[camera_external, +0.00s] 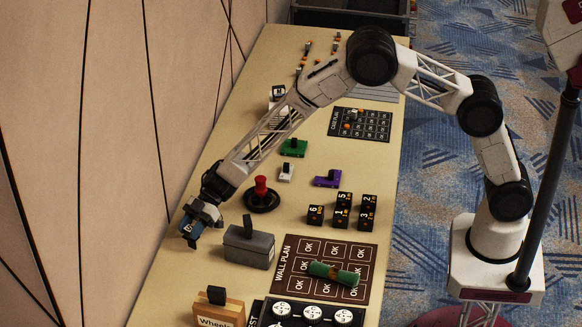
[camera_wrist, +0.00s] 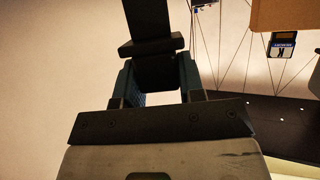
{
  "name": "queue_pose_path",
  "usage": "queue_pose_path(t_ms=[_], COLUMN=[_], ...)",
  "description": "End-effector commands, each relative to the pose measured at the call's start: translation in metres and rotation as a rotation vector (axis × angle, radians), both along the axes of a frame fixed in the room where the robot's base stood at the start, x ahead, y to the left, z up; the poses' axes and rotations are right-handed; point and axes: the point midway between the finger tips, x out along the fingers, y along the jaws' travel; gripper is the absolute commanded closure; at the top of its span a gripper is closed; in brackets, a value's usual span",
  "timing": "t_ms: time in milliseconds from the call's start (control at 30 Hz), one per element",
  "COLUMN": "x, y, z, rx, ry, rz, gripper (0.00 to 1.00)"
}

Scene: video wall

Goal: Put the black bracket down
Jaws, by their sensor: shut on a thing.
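My gripper (camera_external: 190,230) hangs at the table's left edge, close to the wall, at the end of my outstretched arm. In the wrist view its two blue-grey fingers (camera_wrist: 158,80) are shut on a black piece, which I take to be the black bracket (camera_wrist: 151,20). The bracket has a wider cross bar and a narrower part reaching away from the fingers. In the external view the bracket cannot be made out clearly at the gripper. Whether it touches anything is not clear.
A grey box (camera_external: 248,249) with a black upright handle stands right of my gripper. A red-topped joystick (camera_external: 262,195) stands behind it. A "Wheels" box (camera_external: 219,312) is in front. The dark wall-plan board (camera_external: 284,270) bears a green roll (camera_external: 334,273). Several black number cubes (camera_external: 342,211) stand farther right.

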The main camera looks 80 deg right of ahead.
Motion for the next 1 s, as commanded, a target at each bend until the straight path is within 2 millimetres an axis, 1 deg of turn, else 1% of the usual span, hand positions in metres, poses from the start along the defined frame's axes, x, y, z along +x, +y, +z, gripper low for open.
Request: queue_pose_path(t_ms=[33,133,567,600,733,767,1000], x=[0.0001,0.0001,0.0,-0.0001,-0.0001,-0.0001,-0.0001], y=[0.0001,0.0,0.0001,0.0,0.0,0.0,0.0], z=[-0.0042,-0.0082,-0.0113,-0.0117,-0.0116,-0.0117,-0.0116], rx=[0.0,0.0,0.001,0.0,0.0,0.0,0.0], ry=[0.0,-0.002,-0.001,-0.001,-0.001,-0.001,-0.001], rz=[0.0,-0.001,0.0,0.0,0.0,0.0,0.0], gripper=[0.94,0.94,0.94,0.61,0.41,0.39,0.39])
